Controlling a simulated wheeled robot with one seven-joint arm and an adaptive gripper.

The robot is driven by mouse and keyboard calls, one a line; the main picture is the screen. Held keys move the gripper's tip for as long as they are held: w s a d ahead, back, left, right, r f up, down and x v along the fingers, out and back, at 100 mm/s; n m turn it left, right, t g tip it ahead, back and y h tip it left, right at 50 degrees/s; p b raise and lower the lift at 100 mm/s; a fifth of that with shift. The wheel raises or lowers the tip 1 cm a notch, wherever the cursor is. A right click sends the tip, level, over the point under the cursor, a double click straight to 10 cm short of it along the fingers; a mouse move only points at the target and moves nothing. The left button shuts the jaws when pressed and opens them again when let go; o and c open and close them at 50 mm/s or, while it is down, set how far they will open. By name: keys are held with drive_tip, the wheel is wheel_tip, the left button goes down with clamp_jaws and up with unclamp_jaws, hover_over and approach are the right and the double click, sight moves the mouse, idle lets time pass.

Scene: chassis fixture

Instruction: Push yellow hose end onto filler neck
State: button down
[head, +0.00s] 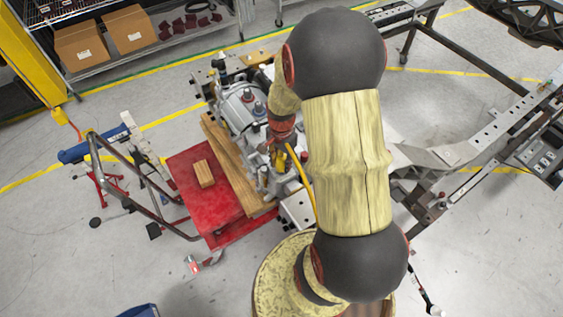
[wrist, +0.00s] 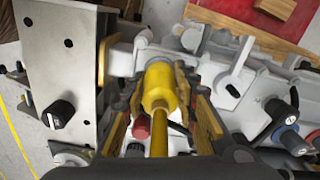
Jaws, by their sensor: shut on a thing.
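My gripper (wrist: 160,108) is shut on the yellow hose end (wrist: 158,86), with a finger on each side of it. The thinner yellow hose (wrist: 159,143) runs back from it toward the bottom of the wrist view. The far rim of the hose end lies right against grey metal (wrist: 148,52) of the machine in the picture. The filler neck cannot be made out clearly; I cannot tell whether the hose end is around it or only in front of it. In the head view my gripper (head: 278,152) is low over the grey machine, and the yellow hose (head: 301,180) curves down beside my arm.
The grey machine (head: 243,101) rests by wooden beams (head: 231,165) on a red cart (head: 187,171). In the wrist view a metal plate with a black knob (wrist: 61,114) stands close left, and blue-capped fittings (wrist: 283,130) stand right. A chassis frame (head: 468,150) lies right.

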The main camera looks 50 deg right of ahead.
sight(281, 156)
drive_tip(key=shift+f, duration=0.25)
drive_tip(key=c, duration=1.3)
unclamp_jaws()
drive_tip(key=shift+r, duration=0.2)
wheel_tip(281, 156, up, 6)
drive_tip(key=p, duration=0.4)
drive_tip(key=shift+p, duration=0.3)
drive_tip(key=shift+f, duration=0.1)
